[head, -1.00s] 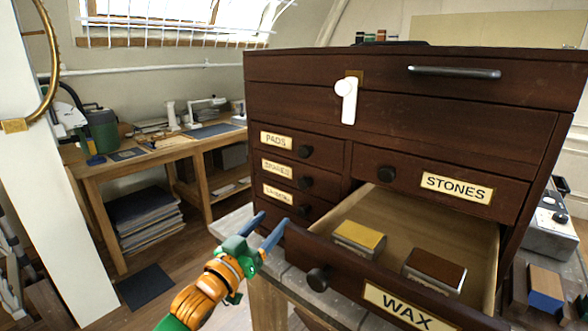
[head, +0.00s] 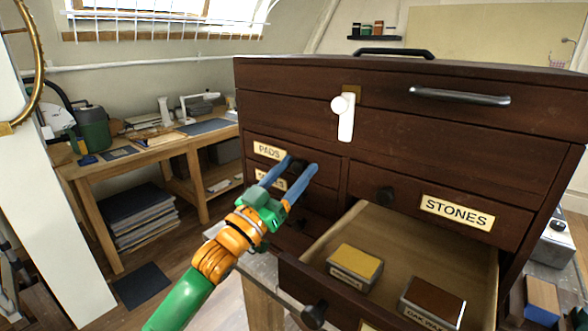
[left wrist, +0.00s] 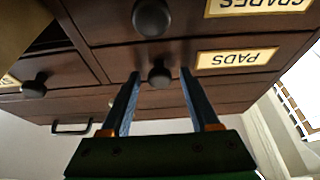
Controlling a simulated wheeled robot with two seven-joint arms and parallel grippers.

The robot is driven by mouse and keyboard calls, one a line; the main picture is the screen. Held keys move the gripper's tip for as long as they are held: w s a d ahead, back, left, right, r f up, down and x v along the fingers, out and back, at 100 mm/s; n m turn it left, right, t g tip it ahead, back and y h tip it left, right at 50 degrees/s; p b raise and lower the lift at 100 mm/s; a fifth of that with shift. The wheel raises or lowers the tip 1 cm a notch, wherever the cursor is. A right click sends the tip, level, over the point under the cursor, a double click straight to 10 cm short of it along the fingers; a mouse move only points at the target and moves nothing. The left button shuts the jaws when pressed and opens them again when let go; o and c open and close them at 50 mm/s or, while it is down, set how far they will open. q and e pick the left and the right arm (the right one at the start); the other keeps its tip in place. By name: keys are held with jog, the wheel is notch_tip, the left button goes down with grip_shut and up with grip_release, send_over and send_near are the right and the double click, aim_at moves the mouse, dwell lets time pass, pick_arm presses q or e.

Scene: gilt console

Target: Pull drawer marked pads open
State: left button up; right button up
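The drawer marked PADS (head: 270,151) is the top small drawer at the left of the dark wooden chest, shut flush with the front. Its round black knob (left wrist: 159,76) shows in the left wrist view, where the picture is upside down. My left gripper (head: 301,163) is open, its two blue fingers pointing at the PADS drawer. In the left wrist view the fingertips stand on either side of the knob, with gaps to it. In the head view the fingers partly hide the knob. My right gripper is not in view.
The WAX drawer (head: 316,254) stands open at the lower right, holding a yellow-topped block (head: 355,266) and a brown-topped block (head: 432,301). The STONES drawer (head: 456,212) is shut. A white handle (head: 346,118) hangs on the chest front. A workbench (head: 130,162) stands at the left.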

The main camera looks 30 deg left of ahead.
pick_arm(q)
grip_shut()
dwell(1.2)
